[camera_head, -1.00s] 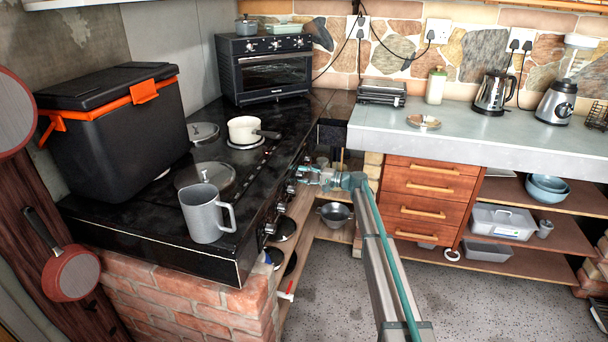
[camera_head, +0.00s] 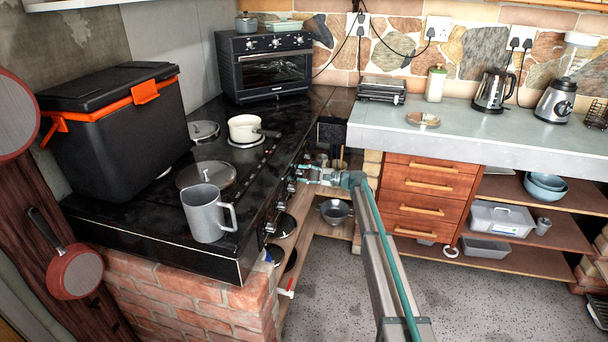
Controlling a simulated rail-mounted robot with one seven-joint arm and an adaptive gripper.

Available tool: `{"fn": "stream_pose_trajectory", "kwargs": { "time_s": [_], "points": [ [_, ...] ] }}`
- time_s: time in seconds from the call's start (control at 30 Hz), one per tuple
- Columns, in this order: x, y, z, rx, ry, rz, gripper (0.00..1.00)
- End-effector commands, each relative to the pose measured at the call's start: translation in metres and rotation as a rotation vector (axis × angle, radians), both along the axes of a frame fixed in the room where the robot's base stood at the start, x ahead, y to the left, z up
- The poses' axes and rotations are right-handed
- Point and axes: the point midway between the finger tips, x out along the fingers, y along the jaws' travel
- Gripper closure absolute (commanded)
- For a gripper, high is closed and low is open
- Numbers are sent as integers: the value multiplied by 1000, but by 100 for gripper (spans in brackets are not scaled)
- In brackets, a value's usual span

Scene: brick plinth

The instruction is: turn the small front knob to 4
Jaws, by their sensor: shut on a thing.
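The black stovetop (camera_head: 160,232) runs along the left, with a row of small knobs on its front face. A near knob (camera_head: 270,227) and another knob (camera_head: 281,206) show clear of my gripper. My gripper (camera_head: 303,172) is at the far part of this row, reaching in from the right. It is shut on a small front knob there, which its fingers mostly hide. The number that this knob points to is too small to read.
A grey mug (camera_head: 203,218), a pan lid (camera_head: 190,176) and a cream saucepan (camera_head: 243,128) stand on the stovetop. Wooden drawers (camera_head: 425,190) stand to the right.

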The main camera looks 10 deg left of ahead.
Motion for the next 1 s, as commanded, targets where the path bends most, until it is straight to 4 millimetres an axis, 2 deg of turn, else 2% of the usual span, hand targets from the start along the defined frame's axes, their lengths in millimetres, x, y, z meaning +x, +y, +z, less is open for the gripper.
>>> {"fn": "stream_pose_trajectory", "kwargs": {
  "time_s": [0.17,0.2,0.33,0.73,0.87,1.0],
  "points": [
    [0,0,0,-1,-1,1,94],
    [0,0,0,-1,-1,1,56],
    [0,0,0,0,-1,0,34],
    [-1,-5,0,-1,-2,-1,34],
    [-3,-18,0,-1,-2,-1,34],
    [-7,-43,0,-1,-2,-3,34]
  ]
}}
